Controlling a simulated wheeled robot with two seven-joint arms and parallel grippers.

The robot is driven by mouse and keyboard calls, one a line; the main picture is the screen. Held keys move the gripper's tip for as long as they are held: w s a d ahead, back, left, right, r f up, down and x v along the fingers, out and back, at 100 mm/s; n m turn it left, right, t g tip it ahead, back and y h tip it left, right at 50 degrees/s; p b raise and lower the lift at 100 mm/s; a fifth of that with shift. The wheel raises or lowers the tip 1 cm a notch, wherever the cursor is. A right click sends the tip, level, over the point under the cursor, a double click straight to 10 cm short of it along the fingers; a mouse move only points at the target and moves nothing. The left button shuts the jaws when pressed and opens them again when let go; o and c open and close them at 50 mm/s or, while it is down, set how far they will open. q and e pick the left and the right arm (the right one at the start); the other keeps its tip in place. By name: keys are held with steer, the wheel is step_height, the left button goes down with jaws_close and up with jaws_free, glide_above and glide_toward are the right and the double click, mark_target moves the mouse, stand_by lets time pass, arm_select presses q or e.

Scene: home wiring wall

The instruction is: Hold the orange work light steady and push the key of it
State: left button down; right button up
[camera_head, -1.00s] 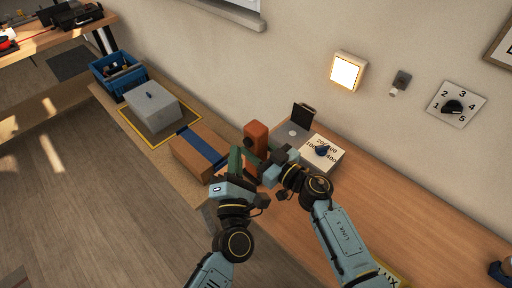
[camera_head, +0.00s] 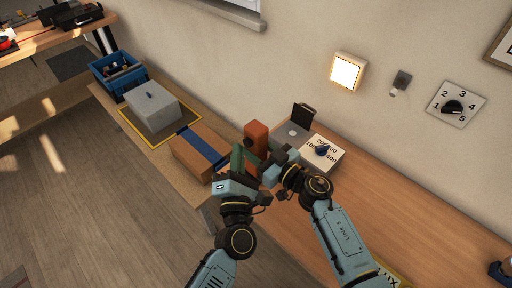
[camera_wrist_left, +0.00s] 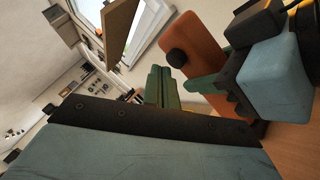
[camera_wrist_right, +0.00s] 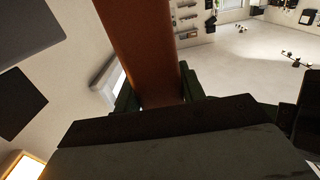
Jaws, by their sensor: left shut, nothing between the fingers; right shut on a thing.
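The orange work light (camera_head: 256,134) stands upright on the bench. My right gripper (camera_head: 264,158) is shut on its body from the right; in the right wrist view the light (camera_wrist_right: 142,50) rises between the green fingers (camera_wrist_right: 158,92). In the left wrist view the light (camera_wrist_left: 200,62) has a round black key (camera_wrist_left: 177,58) on the side facing my left gripper. My left gripper (camera_head: 238,156) is shut and empty, just left of the light. Its closed green fingertips (camera_wrist_left: 160,76) appear close to the key; I cannot tell whether they touch it.
A brown box with a blue band (camera_head: 200,152) lies close left of my left gripper. A grey box (camera_head: 153,107) and a blue crate (camera_head: 116,80) stand farther left. A dial box (camera_head: 325,152) sits right of the light. The bench at right is mostly clear.

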arm_select(q)
steer(key=shift+w+d, duration=0.4)
steer(key=shift+d, duration=0.05)
stand_by(0.8)
steer(key=shift+s+a, duration=0.7)
steer(key=s+a, duration=0.4)
steer(key=shift+a, duration=0.15)
stand_by(0.4)
steer(key=shift+s, duration=0.1)
arm_select(e)
steer(key=o, duration=1.3)
steer(key=shift+c, duration=0.2)
